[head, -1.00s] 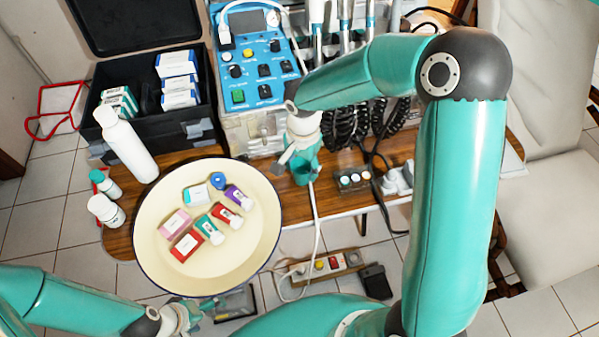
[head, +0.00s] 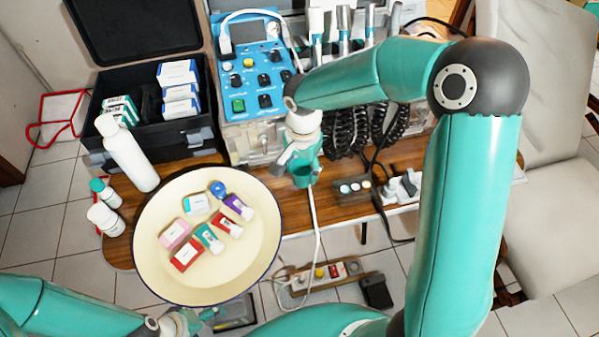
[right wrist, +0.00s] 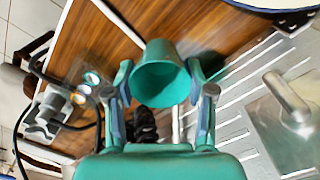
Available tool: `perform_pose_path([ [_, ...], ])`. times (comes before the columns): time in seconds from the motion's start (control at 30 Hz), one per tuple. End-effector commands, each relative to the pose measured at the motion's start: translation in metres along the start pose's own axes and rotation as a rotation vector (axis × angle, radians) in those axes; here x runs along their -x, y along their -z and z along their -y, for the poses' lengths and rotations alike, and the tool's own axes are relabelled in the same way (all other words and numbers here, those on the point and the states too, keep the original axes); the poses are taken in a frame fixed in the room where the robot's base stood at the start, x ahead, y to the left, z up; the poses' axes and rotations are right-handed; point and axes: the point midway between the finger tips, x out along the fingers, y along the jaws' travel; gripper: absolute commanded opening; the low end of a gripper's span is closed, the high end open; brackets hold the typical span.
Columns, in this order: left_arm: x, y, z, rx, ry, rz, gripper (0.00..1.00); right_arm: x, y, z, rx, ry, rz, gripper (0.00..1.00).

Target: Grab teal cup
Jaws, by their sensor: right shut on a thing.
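The teal cup (right wrist: 160,82) is between the two fingers of my right gripper (right wrist: 160,90) in the right wrist view, its open mouth facing the camera. The fingers press on it from both sides. In the head view my right gripper (head: 302,163) is at the cup (head: 305,181), over the table in front of the blue-panelled unit. The cup is partly hidden there, and I cannot tell whether its base touches the wood. My left gripper (head: 190,324) is at the bottom edge of the head view, below the basin; its fingers are too unclear to read.
A cream basin (head: 150,245) with small boxes and bottles stands left of the cup. White bottles (head: 128,152) and a black case (head: 200,135) are farther left. The blue-panelled unit (head: 245,70), coiled hoses (head: 345,130) and a cable crowd the back and right.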

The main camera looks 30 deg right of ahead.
Motion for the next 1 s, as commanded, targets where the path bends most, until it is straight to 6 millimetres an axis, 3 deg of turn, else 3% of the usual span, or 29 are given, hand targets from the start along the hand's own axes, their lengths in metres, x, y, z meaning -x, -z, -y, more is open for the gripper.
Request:
perform_pose_path([
  [1.0, 0.009, 0.0, -0.003, 0.0, 0.0, 0.0, 0.86, 0.124, 0.0, 0.001, 0.0, 0.003, -0.001, 0.18],
])
